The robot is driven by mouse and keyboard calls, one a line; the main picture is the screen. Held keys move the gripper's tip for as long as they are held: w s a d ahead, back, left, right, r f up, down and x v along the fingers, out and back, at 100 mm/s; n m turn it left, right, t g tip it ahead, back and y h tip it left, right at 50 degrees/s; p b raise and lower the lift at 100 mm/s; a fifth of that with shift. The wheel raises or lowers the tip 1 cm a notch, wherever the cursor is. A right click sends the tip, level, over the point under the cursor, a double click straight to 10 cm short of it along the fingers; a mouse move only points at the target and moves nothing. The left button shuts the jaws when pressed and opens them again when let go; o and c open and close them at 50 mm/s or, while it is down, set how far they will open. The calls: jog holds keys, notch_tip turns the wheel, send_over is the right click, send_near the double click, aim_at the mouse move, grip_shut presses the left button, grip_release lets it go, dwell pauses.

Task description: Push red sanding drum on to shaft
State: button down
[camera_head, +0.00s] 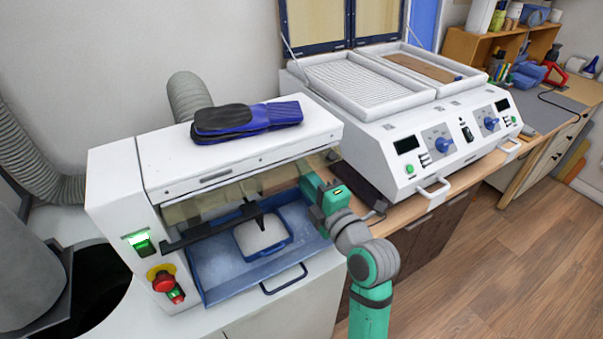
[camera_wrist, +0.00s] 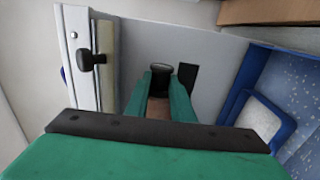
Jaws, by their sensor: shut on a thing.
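My gripper (camera_wrist: 160,82) is in the wrist view, with its two green fingers close around a small thing. A brownish-red piece (camera_wrist: 159,109) shows between the fingers, which fits the sanding drum, though most of it is hidden. A dark round end (camera_wrist: 160,72) stands just beyond the fingertips. I cannot tell whether it belongs to the drum or to the shaft, or whether the two touch. In the head view my arm reaches under the hood of the white sanding machine (camera_head: 115,190); my fingertips and the drum are hidden there.
The machine holds a blue tray (camera_head: 215,270) with a white pad (camera_head: 262,236) in a blue frame. A black bar (camera_head: 195,238) crosses in front. Blue-black insoles (camera_head: 245,117) lie on the hood. A white heating unit (camera_head: 440,130) stands to the right.

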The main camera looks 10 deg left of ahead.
aim_at(285, 185)
jog(key=shift+s+a, duration=0.65)
jog(key=shift+a, duration=0.3)
jog(key=shift+s+a, duration=0.65)
jog(key=shift+a, duration=0.25)
dwell(3.1)
jog(key=c, duration=1.5)
grip_release()
jog(key=shift+o, duration=0.2)
jog(key=shift+o, duration=1.3)
jog(key=shift+a, duration=0.15)
jog(key=shift+s, duration=0.1)
